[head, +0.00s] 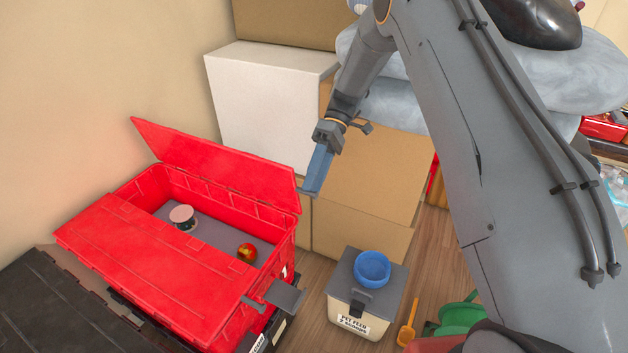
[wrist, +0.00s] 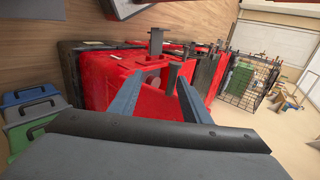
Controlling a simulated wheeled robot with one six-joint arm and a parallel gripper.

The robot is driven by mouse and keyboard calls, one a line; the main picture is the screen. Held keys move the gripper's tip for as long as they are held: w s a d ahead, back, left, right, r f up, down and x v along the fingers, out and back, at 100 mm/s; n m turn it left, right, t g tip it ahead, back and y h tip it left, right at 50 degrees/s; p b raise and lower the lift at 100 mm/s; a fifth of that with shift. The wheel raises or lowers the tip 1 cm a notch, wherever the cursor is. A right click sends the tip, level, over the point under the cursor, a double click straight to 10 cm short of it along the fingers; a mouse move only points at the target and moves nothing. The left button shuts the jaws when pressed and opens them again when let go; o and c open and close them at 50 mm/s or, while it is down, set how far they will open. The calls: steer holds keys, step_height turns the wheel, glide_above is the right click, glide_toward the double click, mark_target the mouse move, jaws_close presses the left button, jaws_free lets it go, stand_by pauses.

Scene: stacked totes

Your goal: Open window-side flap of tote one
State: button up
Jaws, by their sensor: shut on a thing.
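The red tote (head: 272,262) stands at the left with two hinged flaps. Its back flap (head: 215,165) is raised and leans up at a slant. Its front flap (head: 150,275) lies down flat, with a grey tab (head: 285,296) at its right end. My gripper (head: 312,186), with blue fingers, is at the right end of the raised flap, shut on that flap's grey tab (wrist: 173,78). The red tote also shows in the wrist view (wrist: 95,80). No window shows, so I cannot tell which flap faces it.
A round tin (head: 183,217) and a red-yellow ball (head: 247,253) lie inside the tote. A black lid (head: 60,310) is at front left. A white box (head: 265,100) and a cardboard box (head: 375,165) stand behind. A lidded bin (head: 360,315) bears a blue bowl (head: 372,268).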

steer(key=shift+d+f, duration=0.25)
steer(key=shift+f, duration=0.45)
steer(key=o, duration=0.9)
steer(key=shift+o, duration=0.6)
steer(key=shift+w, duration=0.1)
steer(key=shift+c, duration=0.5)
steer(key=shift+w, duration=0.1)
